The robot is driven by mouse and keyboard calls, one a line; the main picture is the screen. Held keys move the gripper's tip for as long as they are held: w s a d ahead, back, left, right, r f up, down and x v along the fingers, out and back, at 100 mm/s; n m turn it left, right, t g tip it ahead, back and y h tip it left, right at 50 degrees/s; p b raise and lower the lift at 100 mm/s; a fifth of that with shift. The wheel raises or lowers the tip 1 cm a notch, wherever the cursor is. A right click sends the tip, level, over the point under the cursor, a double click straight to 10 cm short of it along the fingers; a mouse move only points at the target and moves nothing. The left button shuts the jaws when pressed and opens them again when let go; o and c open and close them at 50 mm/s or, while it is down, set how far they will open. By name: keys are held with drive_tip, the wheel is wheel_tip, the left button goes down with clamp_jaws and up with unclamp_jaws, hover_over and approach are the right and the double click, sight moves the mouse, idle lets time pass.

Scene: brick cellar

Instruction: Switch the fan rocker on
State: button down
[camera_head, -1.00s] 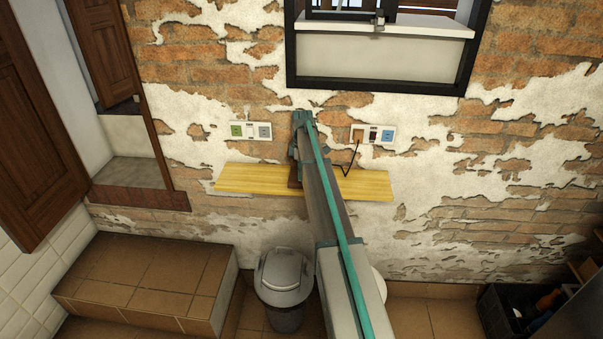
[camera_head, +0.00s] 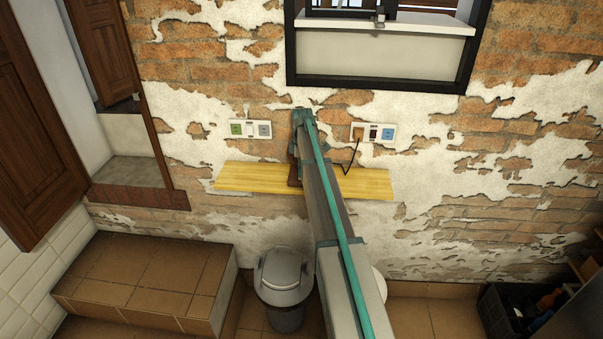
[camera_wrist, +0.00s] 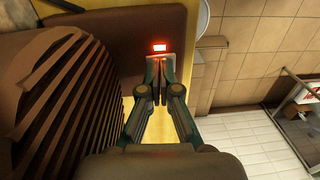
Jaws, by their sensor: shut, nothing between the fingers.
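The fan (camera_wrist: 65,85) is a brown ribbed body on the left of the wrist view, on a brown base (camera_wrist: 110,30). A small rocker (camera_wrist: 158,46) on that base glows red and white. My gripper (camera_wrist: 160,62) is shut and empty, with its fingertips just below the rocker in the picture. I cannot tell whether they touch it. Red light falls on the fingertips. In the head view, a brown part of the fan (camera_head: 294,172) shows on the yellow shelf (camera_head: 245,178); my arm hides the rest and my gripper.
Two wall socket plates, left (camera_head: 250,129) and right (camera_head: 373,133), sit above the shelf. A dark cable (camera_head: 352,160) hangs from the right one. A grey bin (camera_head: 284,280) stands below. A window (camera_head: 385,50) is above. Tiled steps (camera_head: 150,275) are at left.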

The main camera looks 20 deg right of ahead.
drive_tip(key=shift+r, duration=0.1)
wheel_tip(320, 180, up, 14)
drive_tip(key=s+b, duration=0.1)
drive_tip(key=shift+s+a+b, duration=0.25)
drive_tip(key=shift+a+b, duration=0.15)
drive_tip(key=shift+a, duration=0.05)
idle(0.3)
idle(0.4)
drive_tip(key=s+a+f+m, duration=0.45)
drive_tip(key=s+f, duration=0.35)
drive_tip(key=f, duration=0.5)
drive_tip(key=s+a+f+m, duration=0.45)
drive_tip(key=s+f, duration=0.35)
drive_tip(key=f, duration=0.5)
drive_tip(key=s+a+f+m, duration=0.3)
drive_tip(key=s+a+f, duration=0.35)
drive_tip(key=f, duration=0.75)
drive_tip(key=s+a+f+g, duration=0.2)
drive_tip(key=s+f, duration=0.3)
drive_tip(key=s, duration=0.9)
drive_tip(key=s+a+f+g+b, duration=0.1)
drive_tip(key=s+a+f, duration=0.3)
drive_tip(key=s, duration=1)
drive_tip(key=s+a+f+g, duration=0.3)
drive_tip(key=s+f, duration=0.3)
drive_tip(key=s, duration=0.7)
drive_tip(key=shift+s+f, duration=0.2)
drive_tip(key=shift+s, duration=0.2)
